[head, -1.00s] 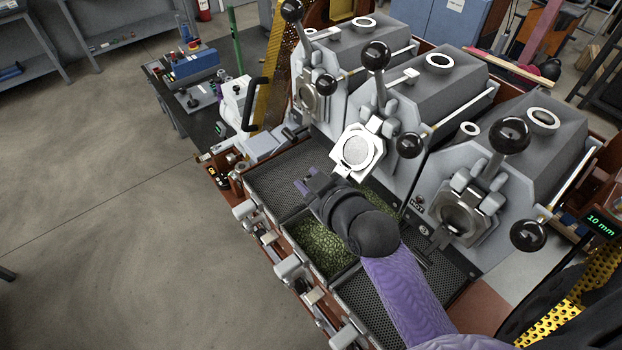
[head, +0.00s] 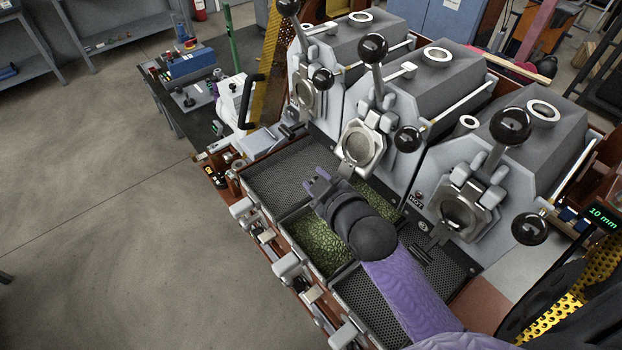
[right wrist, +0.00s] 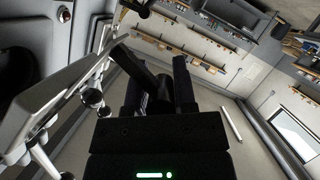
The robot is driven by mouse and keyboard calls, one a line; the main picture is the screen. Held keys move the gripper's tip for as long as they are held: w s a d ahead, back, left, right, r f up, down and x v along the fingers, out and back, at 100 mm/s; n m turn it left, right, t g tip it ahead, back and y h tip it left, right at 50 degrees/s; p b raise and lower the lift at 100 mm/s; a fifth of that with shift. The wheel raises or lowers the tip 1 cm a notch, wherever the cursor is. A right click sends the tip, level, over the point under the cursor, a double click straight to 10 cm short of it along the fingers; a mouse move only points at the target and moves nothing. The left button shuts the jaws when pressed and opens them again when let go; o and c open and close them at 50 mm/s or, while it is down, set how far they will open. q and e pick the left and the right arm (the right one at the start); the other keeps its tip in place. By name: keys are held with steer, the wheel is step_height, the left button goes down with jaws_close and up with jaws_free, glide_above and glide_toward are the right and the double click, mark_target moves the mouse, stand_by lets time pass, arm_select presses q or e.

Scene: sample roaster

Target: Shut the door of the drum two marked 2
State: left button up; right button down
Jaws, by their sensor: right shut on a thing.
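Drum two (head: 430,75) is the middle one of three grey drums in the head view. Its round metal door (head: 361,143) lies at the front face, much like the doors on either side; I cannot tell whether it is fully seated. My right gripper (head: 318,182) is low in front of this door, over the trays. It is shut on the door's dark handle, mostly hidden by the fingers. In the right wrist view a dark bar (right wrist: 148,76) lies between the fingers. My left gripper is not in view.
Drum one (head: 365,40) stands behind and drum three (head: 530,130) nearer, with black-knobbed levers. Below are mesh trays, one empty (head: 285,178) and one holding green beans (head: 318,243). Open floor (head: 120,230) lies to the left.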

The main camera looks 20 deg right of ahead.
steer(key=w+d+f+n+t+h+b, duration=0.1)
steer(key=d+f+n+b, duration=0.2)
steer(key=d+f, duration=0.1)
steer(key=shift+w+d+n+h, duration=0.4)
steer(key=shift+d, duration=0.3)
steer(key=c, duration=0.6)
jaws_free()
steer(key=shift+o, duration=0.7)
steer(key=shift+d+t, duration=0.15)
steer(key=shift+t, duration=0.15)
steer(key=f+b+v, duration=0.2)
steer(key=f+v, duration=0.1)
steer(key=v, duration=1.1)
steer(key=shift+s+r, duration=0.4)
steer(key=shift+s, duration=0.2)
